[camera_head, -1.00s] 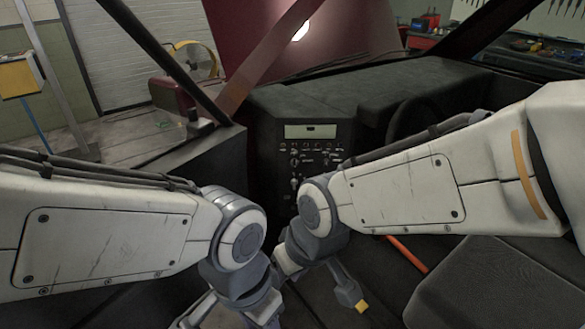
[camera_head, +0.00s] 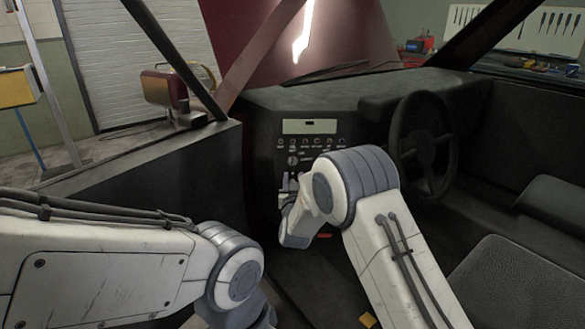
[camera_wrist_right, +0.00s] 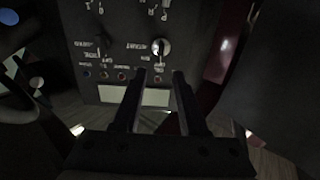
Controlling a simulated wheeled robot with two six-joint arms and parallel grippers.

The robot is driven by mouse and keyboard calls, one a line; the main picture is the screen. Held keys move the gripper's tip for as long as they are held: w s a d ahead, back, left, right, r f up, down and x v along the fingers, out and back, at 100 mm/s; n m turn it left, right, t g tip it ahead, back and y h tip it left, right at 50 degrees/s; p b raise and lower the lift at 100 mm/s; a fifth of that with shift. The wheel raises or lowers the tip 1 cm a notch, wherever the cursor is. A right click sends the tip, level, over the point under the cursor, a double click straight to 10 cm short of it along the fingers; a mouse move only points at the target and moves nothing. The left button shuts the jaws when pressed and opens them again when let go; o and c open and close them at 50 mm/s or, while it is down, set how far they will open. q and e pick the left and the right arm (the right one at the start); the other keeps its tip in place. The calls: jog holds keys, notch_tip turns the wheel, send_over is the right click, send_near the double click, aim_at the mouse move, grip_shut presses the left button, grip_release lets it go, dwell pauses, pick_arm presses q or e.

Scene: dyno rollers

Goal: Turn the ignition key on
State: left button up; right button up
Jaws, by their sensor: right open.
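The black switch panel (camera_head: 310,127) stands on the dashboard, with a row of small switches and a pale plate. In the right wrist view the panel (camera_wrist_right: 95,30) appears upside down, with a bright round metal ignition switch (camera_wrist_right: 161,47) just beyond my fingertips. My right gripper (camera_head: 288,180) is in front of the lower part of the panel, partly hidden by its own arm. Its two dark fingers (camera_wrist_right: 159,74) are apart with nothing between them, pointing at the ignition switch. I cannot make out the key's angle. My left arm is at lower left; its gripper is out of frame.
The steering wheel (camera_head: 422,145) is right of my right arm. A seat (camera_head: 510,285) fills the lower right. The dark door panel (camera_head: 160,175) and a slanted pillar bound the left. A red-and-tan device (camera_head: 165,88) stands outside.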

aim_at(293, 164)
jog(key=w, duration=0.8)
jog(key=shift+w+a, duration=0.1)
jog(key=shift+w, duration=0.2)
grip_shut()
